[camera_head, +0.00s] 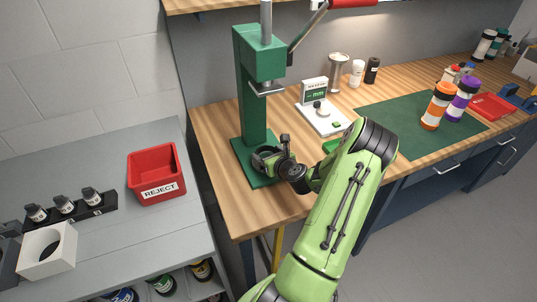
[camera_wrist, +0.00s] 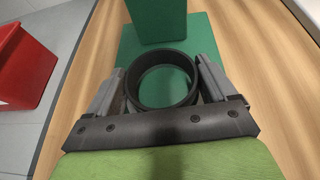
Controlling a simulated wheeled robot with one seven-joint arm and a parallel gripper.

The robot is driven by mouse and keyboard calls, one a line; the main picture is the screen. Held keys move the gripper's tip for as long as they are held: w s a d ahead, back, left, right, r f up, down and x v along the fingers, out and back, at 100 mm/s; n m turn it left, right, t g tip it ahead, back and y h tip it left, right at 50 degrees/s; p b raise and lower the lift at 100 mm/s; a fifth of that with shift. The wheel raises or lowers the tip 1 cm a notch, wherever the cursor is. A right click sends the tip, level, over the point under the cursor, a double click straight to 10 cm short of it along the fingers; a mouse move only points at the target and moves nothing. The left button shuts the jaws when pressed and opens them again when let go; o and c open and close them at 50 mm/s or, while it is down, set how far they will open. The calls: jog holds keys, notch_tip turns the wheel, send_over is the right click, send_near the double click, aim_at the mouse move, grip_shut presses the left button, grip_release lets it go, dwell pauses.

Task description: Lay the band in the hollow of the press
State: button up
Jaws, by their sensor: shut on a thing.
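The band is a dark ring (camera_wrist: 163,106) held between the two fingers of my gripper (camera_wrist: 162,84). One finger presses on each side of it, and its opening faces up. In the head view my gripper (camera_head: 271,158) is low over the base of the green press (camera_head: 253,110). The press base plate (camera_wrist: 132,45) lies under the band in the wrist view, with the column just beyond. Through the band I see a round green area, perhaps the hollow. I cannot tell whether the band touches the base.
The press ram (camera_head: 267,89) hangs above my gripper, with a red-handled lever (camera_head: 350,3) higher up. A white scale (camera_head: 326,117) stands right of the press. A red reject bin (camera_head: 157,172) sits on the grey bench at left. Bottles stand on a green mat (camera_head: 400,128).

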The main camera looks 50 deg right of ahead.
jog(key=shift+f+b, duration=0.5)
jog(key=shift+f, duration=0.3)
jog(key=o, duration=0.8)
jog(key=shift+o, duration=0.2)
